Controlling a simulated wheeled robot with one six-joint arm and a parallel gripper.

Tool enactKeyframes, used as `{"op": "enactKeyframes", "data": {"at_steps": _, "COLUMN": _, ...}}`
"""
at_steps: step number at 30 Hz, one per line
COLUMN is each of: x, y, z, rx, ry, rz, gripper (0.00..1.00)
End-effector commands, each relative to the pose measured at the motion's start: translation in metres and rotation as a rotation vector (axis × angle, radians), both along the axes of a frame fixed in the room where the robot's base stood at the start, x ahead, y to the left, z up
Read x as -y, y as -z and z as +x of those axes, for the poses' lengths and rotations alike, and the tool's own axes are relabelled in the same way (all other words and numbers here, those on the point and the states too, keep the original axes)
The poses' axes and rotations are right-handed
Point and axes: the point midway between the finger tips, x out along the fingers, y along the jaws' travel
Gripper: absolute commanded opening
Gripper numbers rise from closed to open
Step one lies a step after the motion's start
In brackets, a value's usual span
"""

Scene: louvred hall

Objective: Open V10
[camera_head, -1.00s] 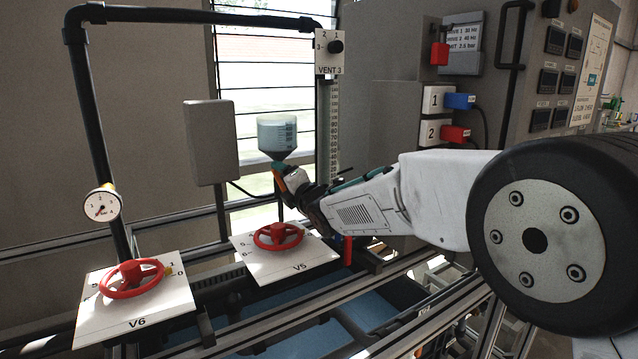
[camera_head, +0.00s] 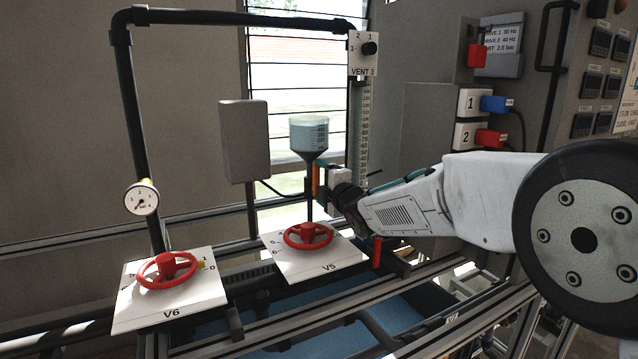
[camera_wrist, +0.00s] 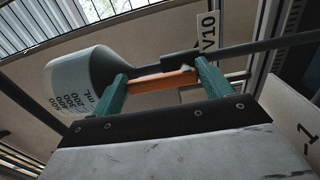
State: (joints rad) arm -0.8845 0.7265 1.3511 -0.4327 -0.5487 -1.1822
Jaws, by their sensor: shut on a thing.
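The funnel (camera_head: 309,135) with grey liquid and a scale hangs above the dark pipe; its side also shows in the wrist view (camera_wrist: 85,80). The V10 label (camera_wrist: 207,38) is at the top of the wrist view. V10's orange lever (camera_wrist: 165,82) lies between my two teal fingers, roughly along the dark pipe (camera_wrist: 265,45). In the head view the lever (camera_head: 316,180) looks near upright below the funnel. My gripper (camera_wrist: 163,80) is shut on the lever. The valve body is mostly hidden.
Red handwheels V5 (camera_head: 308,235) and V6 (camera_head: 167,268) sit on white plates below and left. A grey box (camera_head: 245,142) is left of the funnel. Sockets 1 and 2 with plugs are at right.

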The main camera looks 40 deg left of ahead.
Motion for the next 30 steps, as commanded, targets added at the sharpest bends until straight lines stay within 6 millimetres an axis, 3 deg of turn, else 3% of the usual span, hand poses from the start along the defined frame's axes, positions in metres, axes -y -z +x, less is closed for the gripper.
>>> {"op": "enactKeyframes", "data": {"at_steps": 7, "x": 0.001, "y": 0.001, "z": 0.001, "rx": -0.006, "ry": 0.002, "rz": 0.002, "gripper": 0.38}}
{"op": "enactKeyframes", "data": {"at_steps": 8, "x": 0.001, "y": 0.001, "z": 0.001, "rx": -0.006, "ry": 0.002, "rz": 0.002, "gripper": 0.87}}
{"op": "enactKeyframes", "data": {"at_steps": 9, "x": 0.001, "y": 0.001, "z": 0.001, "rx": -0.005, "ry": 0.002, "rz": 0.001, "gripper": 0.98}}
{"op": "enactKeyframes", "data": {"at_steps": 19, "x": 0.006, "y": 0.000, "z": -0.002, "rx": -0.003, "ry": 0.002, "rz": 0.000, "gripper": 1.00}}
{"op": "enactKeyframes", "data": {"at_steps": 30, "x": 0.057, "y": 0.000, "z": -0.028, "rx": -0.004, "ry": 0.002, "rz": 0.001, "gripper": 1.00}}
